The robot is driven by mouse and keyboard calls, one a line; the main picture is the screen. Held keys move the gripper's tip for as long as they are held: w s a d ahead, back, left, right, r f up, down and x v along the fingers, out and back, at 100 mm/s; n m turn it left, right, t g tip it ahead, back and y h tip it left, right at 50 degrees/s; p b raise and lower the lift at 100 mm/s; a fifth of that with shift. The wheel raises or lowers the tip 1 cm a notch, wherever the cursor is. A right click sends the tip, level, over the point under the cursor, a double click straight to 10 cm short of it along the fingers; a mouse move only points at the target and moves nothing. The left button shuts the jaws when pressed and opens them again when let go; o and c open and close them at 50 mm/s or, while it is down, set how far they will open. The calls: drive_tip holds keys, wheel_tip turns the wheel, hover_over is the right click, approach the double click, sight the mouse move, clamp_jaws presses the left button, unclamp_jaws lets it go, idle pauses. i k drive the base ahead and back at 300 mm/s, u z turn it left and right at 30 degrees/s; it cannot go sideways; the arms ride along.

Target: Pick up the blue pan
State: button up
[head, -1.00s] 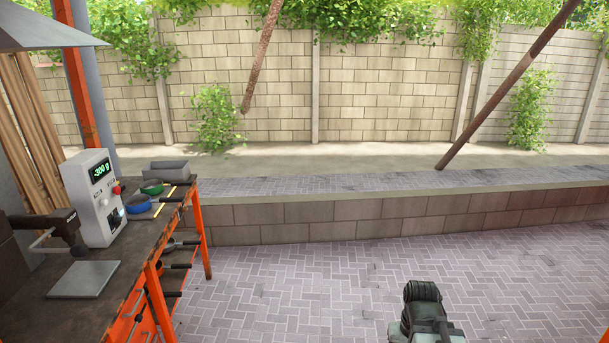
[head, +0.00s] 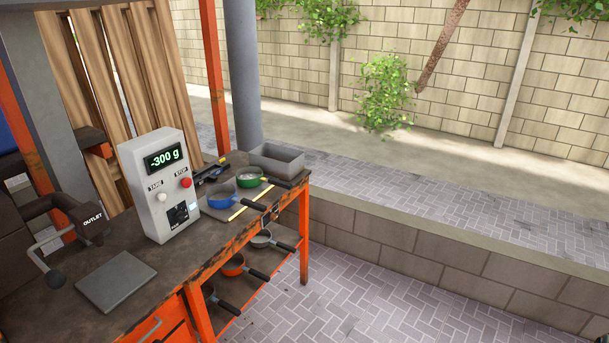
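The blue pan (head: 222,198) sits on the workbench (head: 120,318), right of the scale's display box. Its dark handle points right toward the bench's front edge. A green pan (head: 250,177) with pale contents stands just behind it, and a yellow strip (head: 246,206) lies beside the two. My gripper is not in the head view now, so its state does not show.
The display box (head: 158,185) reads -300 g, and a flat grey plate (head: 115,282) lies in front of it. A grey tray (head: 276,160) stands at the bench's far end. Several pans hang or rest below, including an orange one (head: 233,264). Paving (head: 370,295) at right is clear.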

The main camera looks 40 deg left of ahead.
sight(223, 195)
drive_tip(key=z, duration=0.05)
drive_tip(key=i, duration=1.15)
drive_tip(key=u, duration=3.55)
drive_tip(key=i, duration=1.05)
